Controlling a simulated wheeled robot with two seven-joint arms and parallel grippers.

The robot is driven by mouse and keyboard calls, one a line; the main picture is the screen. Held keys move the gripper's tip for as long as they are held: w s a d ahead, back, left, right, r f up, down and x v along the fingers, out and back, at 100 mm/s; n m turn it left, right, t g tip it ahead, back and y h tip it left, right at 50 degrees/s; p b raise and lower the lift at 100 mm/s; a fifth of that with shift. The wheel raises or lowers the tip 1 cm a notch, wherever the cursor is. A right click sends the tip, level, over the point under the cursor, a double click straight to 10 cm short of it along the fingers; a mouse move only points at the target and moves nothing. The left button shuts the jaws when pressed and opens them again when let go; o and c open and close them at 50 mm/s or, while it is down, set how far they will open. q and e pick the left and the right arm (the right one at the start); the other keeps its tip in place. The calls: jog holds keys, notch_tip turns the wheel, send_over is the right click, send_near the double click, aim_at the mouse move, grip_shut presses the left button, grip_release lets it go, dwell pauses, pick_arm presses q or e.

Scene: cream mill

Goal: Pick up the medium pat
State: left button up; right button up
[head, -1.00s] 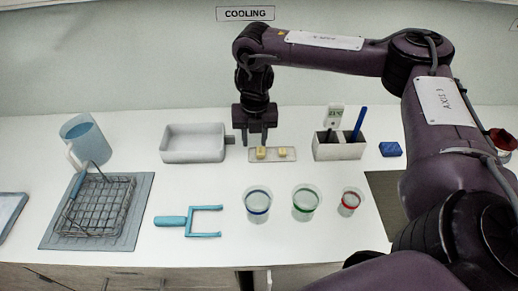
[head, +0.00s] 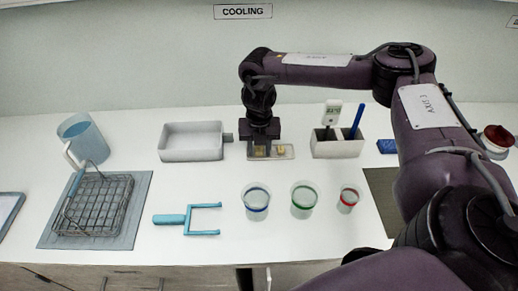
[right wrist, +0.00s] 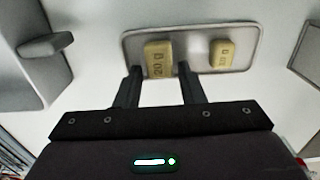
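Two yellow pats lie on a small pale tray (right wrist: 247,31). The larger pat (right wrist: 158,58) reads "20 g" in the right wrist view; the smaller pat (right wrist: 223,53) is on its right, with print too small to read surely. No label says which is medium. My right gripper (head: 261,156) is over the left part of the tray, pointing down. In the right wrist view its fingers (right wrist: 159,68) are apart, one to each side of the larger pat's near end, with gaps visible. In the head view the gripper partly hides that pat. My left gripper is not in view.
A white basin (head: 192,155) stands left of the tray and a grey holder (head: 337,149) with a meter and blue pen stands right. Several cups, including a green-banded cup (head: 304,199), and a blue fork-shaped tool (head: 187,219) are in front. A wire basket (head: 94,206) is at left.

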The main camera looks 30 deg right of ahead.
jog(key=shift+c, duration=0.2)
jog(key=c, duration=0.7)
